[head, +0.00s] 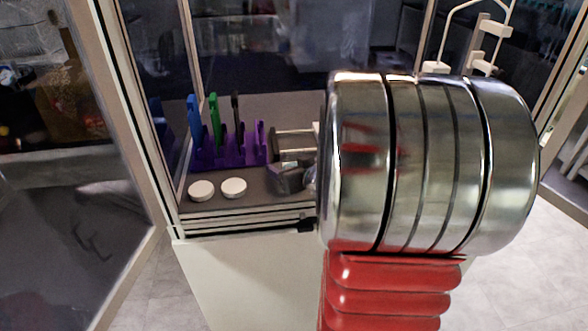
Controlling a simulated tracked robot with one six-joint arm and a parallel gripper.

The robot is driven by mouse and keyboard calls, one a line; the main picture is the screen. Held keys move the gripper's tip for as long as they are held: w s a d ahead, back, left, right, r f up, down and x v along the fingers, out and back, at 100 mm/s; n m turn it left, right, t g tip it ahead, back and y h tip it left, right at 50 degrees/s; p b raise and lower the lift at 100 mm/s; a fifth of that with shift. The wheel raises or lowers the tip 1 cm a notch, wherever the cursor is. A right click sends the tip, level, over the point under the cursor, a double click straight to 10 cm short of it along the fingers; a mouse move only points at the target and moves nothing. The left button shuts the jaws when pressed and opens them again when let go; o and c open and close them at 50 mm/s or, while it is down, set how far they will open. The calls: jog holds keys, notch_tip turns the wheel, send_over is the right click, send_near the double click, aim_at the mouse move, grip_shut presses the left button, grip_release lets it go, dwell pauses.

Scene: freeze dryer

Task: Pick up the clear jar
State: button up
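I cannot make out the clear jar. A small glassy or shiny patch shows at the left edge of the large metal body, too small and covered to identify. Dark grey parts (287,178) and pale bars (293,133) stick out left of that body, above the bench. They may belong to my gripper, but I cannot be sure. No fingertips show clearly, and I see nothing held. The shiny metal and red body, probably my own arm, fills the middle right and hides the right part of the bench.
Two white round lids (201,190) (233,187) lie at the bench's front left. Behind them stands a purple rack (230,152) with blue, green and black upright tools. A framed glass enclosure surrounds the bench (265,205). A white stand (480,45) is at the back right.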

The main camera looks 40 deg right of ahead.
aim_at(289, 149)
jog(key=shift+c, duration=0.5)
jog(key=c, duration=1.3)
jog(key=shift+r, duration=5)
jog(key=shift+s, duration=0.1)
